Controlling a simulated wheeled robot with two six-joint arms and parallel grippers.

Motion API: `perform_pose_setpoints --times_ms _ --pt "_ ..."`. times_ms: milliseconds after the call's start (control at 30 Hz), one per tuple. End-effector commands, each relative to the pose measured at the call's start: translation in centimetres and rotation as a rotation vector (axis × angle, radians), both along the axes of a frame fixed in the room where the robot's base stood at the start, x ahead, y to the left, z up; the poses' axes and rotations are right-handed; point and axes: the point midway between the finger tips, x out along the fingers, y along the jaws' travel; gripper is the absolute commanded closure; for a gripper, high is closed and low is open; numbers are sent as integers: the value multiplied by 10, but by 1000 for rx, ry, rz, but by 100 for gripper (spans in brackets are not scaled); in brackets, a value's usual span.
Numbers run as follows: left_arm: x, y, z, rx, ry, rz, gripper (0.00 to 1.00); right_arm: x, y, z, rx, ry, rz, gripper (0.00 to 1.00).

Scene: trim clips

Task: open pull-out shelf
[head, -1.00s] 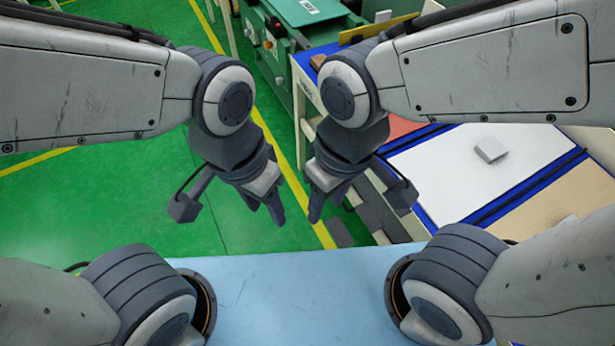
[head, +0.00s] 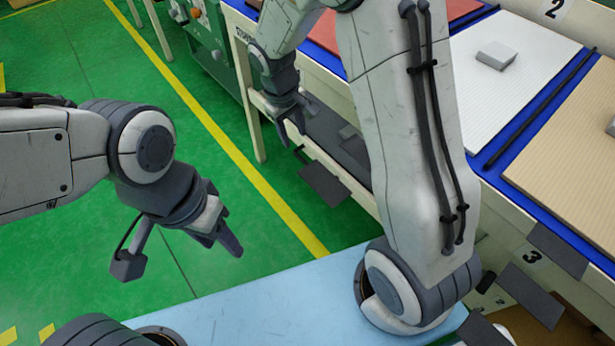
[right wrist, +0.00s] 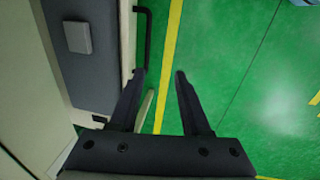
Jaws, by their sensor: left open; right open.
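The pull-out shelf (head: 338,152) is a dark grey board low under the workbench, with a small grey block (head: 349,131) on it. In the right wrist view the shelf (right wrist: 72,75) lies at the left behind a cream front edge, and the grey block (right wrist: 77,37) is on it. A black bar handle (right wrist: 147,42) stands out from that edge. My right gripper (head: 292,130) is open and empty beside the shelf's front. In its wrist view, the handle is just beyond the left fingertip, not clearly between the fingers. My left gripper (head: 231,247) is open and empty over the floor.
The workbench top holds a white panel (head: 520,80) with a grey block (head: 496,55) and a tan panel (head: 575,150). Dark flat plates (head: 325,186) show along its front. A green machine (head: 210,45) stands behind. The green floor at left is clear.

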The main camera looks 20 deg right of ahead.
Motion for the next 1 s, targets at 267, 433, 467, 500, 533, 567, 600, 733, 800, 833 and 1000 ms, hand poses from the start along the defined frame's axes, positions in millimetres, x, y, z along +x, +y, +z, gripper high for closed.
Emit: perform_pose_setpoints --times_ms 267,433,467,500,533,567,600,733,800,833,1000 --pt "0 0 -47 -1 -1 0 50 27 -32 -76 -27 0 -31 53" --pt "0 0 -54 -1 -1 0 50 29 -37 -93 -29 3 -34 53" --pt "0 0 -56 -1 -1 0 50 29 -37 -97 -28 4 -34 53" --pt "0 0 -59 -1 -1 0 50 29 -39 -104 -28 4 -35 53" --pt "0 0 -62 -1 -1 0 50 29 -40 -111 -28 4 -35 53" --pt "0 0 -65 -1 -1 0 50 30 -41 -117 -28 5 -35 53" --pt "0 0 -68 -1 -1 0 50 30 -42 -124 -28 5 -34 53" --pt "0 0 -78 -1 -1 0 50 32 -46 -148 -28 4 -34 53" --pt "0 0 -83 -1 -1 0 50 33 -48 -159 -28 3 -33 53" --pt "0 0 -84 -1 -1 0 50 33 -49 -162 -28 3 -33 53" --pt "0 0 -89 -1 -1 0 50 34 -51 -176 -27 1 -33 53"
